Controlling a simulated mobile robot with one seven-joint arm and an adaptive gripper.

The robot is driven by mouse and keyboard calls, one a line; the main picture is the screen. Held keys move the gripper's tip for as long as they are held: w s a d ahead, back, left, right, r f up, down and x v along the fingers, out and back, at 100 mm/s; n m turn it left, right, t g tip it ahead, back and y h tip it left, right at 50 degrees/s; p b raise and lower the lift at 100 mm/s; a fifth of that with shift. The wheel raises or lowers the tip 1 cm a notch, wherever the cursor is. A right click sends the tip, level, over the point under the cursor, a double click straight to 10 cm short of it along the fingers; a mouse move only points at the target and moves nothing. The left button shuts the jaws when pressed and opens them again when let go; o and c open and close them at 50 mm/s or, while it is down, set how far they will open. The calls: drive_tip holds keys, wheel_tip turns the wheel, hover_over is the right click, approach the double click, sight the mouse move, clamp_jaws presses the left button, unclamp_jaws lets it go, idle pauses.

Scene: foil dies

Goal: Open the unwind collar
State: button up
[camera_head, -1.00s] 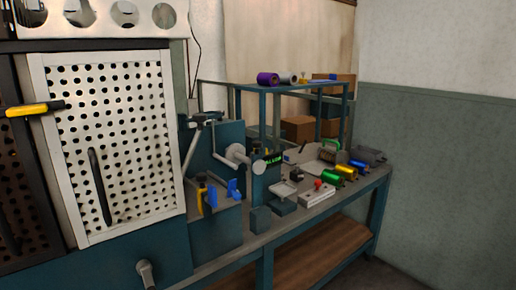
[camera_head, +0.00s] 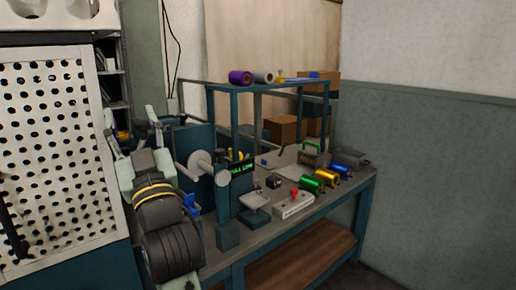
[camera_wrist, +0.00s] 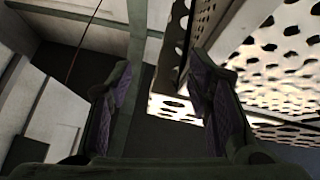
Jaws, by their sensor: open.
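The unwind side of the blue bench machine shows in the head view, with a pale disc (camera_head: 200,165) on a short horizontal shaft (camera_head: 222,158). I cannot pick out the collar for certain; it may be at this shaft. My gripper (camera_wrist: 160,85) is open and empty in the wrist view, its two dark fingers apart. In the head view my arm rises at the left, in front of the machine's left end, and hides part of it. My gripper is left of the disc and apart from it. A blue part (camera_head: 190,203) shows just beside my arm.
A perforated white panel (camera_head: 55,150) stands close at the left; it also shows near my right finger in the wrist view (camera_wrist: 270,60). Green, gold and blue rolls (camera_head: 330,175) and a red-knobbed block (camera_head: 294,204) lie on the bench. A raised shelf (camera_head: 265,84) carries more rolls.

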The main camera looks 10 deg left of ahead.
drive_tip(key=w+d+f+m+h, duration=0.2)
drive_tip(key=w+d+f+h, duration=0.25)
drive_tip(key=w, duration=0.55)
drive_tip(key=m+g+h, duration=0.2)
drive_tip(key=h, duration=0.3)
approach(220, 154)
drive_tip(key=w, duration=0.1)
drive_tip(key=shift+y, duration=0.25)
drive_tip(key=p+x, duration=0.2)
drive_tip(key=x, duration=0.8)
drive_tip(key=shift+w+a+p, duration=0.25)
drive_tip(key=shift+w+p, duration=0.05)
drive_tip(key=shift+p, duration=0.05)
drive_tip(key=shift+c, duration=0.6)
clamp_jaws()
